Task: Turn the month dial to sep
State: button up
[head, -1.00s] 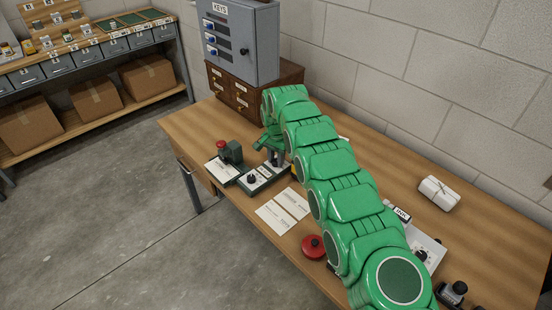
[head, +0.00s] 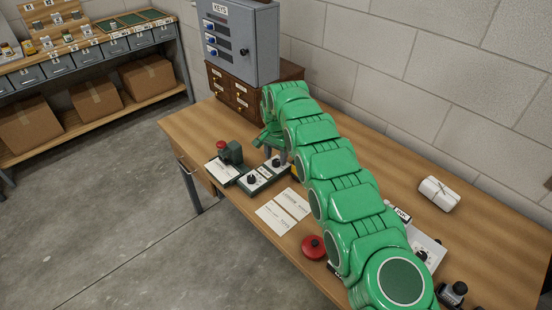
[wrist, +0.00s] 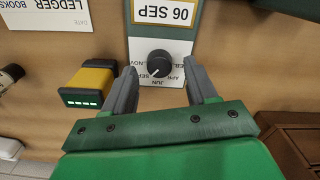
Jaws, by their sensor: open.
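The month dial is a round black knob (wrist: 159,63) on a white plate with month names around it, upside down in the wrist view. In the head view a black knob (head: 276,162) shows just below my gripper, and a second knob (head: 251,179) stands nearer the desk's front edge.
A yellow and grey block with green lights (wrist: 88,85) stands close beside one finger. A green device with a red top (head: 231,152), paper cards (head: 283,211), a red round object (head: 313,247) and the wooden drawer cabinet (head: 238,92) surround the work area on the desk.

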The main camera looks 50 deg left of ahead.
aim_at(276, 161)
notch_tip(276, 161, up, 6)
jog(key=shift+r, duration=0.15)
dwell(0.6)
